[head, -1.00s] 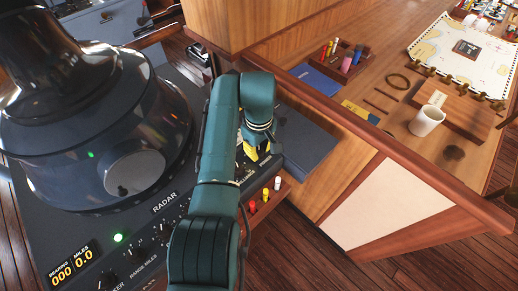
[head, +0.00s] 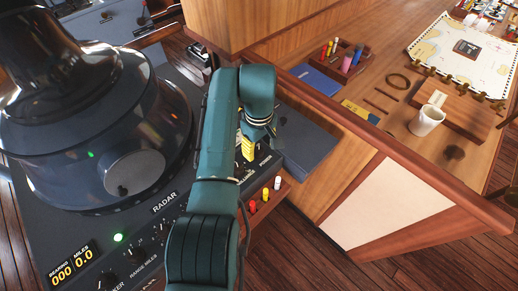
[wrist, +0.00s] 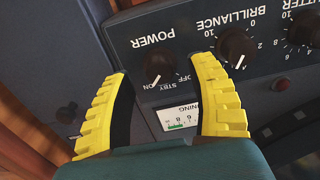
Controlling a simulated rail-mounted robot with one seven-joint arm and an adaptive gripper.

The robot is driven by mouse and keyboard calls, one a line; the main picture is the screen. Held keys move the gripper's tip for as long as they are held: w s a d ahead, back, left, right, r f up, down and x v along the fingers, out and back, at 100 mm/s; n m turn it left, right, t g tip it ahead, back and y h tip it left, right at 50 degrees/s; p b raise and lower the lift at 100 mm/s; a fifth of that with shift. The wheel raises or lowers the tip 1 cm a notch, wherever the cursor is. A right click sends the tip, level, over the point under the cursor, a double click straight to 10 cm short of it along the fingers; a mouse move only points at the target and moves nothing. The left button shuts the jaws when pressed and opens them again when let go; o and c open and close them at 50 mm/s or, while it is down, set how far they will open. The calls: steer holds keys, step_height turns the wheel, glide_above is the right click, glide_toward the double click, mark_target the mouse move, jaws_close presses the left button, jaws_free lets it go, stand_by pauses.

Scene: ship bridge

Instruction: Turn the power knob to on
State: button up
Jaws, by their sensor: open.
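The power knob (wrist: 158,66) is a dark round knob under the POWER label on the radar console panel in the wrist view. OFF, STBY and ON are printed along its lower side. A white mark on the knob points down toward the STBY and ON labels; I cannot tell exactly which. My gripper (wrist: 162,69) is open, with yellow ribbed fingers on either side of the knob in this view. Contact with the knob is not visible. In the head view the yellow fingers (head: 248,148) show below my wrist, near the panel, and the knob is hidden.
The brilliance knob (wrist: 236,45) lies just right of the right finger. A small tuning meter (wrist: 180,117) sits below the power knob. The radar hood (head: 95,110) stands left of my arm. A wooden chart table (head: 390,120) with a white mug (head: 426,121) is at right.

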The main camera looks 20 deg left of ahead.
mark_target(259, 150)
step_height(259, 150, up, 10)
steer(key=shift+r, duration=0.1)
stand_by(0.4)
